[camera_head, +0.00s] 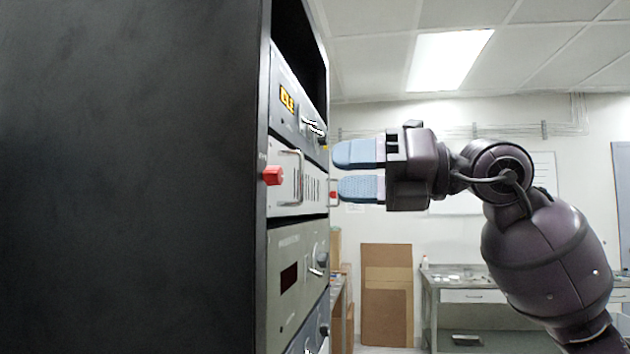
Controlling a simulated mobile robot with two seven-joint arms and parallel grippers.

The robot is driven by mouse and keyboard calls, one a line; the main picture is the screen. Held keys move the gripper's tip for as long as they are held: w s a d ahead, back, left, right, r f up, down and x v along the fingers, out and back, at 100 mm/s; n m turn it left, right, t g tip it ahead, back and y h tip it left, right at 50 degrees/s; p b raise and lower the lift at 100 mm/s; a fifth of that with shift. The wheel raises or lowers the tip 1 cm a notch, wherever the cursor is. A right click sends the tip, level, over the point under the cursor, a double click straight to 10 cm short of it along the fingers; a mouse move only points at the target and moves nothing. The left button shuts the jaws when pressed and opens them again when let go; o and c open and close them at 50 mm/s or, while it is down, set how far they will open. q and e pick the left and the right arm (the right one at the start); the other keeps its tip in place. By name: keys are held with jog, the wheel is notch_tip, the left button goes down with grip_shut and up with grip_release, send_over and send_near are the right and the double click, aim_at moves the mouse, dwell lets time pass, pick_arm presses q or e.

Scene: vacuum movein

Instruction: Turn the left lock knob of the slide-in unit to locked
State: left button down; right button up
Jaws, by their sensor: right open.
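The slide-in unit (312,182) is a white panel with vents, seated in the black rack and seen at a steep angle. Its left lock knob (272,176) is red and sticks out at the near edge, beside a metal handle (292,178). A second red knob (333,194) shows at the far end of the unit. My right gripper (345,171) is open and empty, with blue finger pads pointing left toward the rack. Its fingertips appear near the far end of the unit, well right of the left knob. My left gripper is out of view.
The black rack side (130,180) fills the left of the view. A unit with a yellow display (287,98) sits above, and a grey unit (295,275) with a dark window sits below. A workbench (470,295) and brown boards (387,295) stand in the background.

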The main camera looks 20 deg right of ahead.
jog(key=v, duration=0.3)
dwell(0.6)
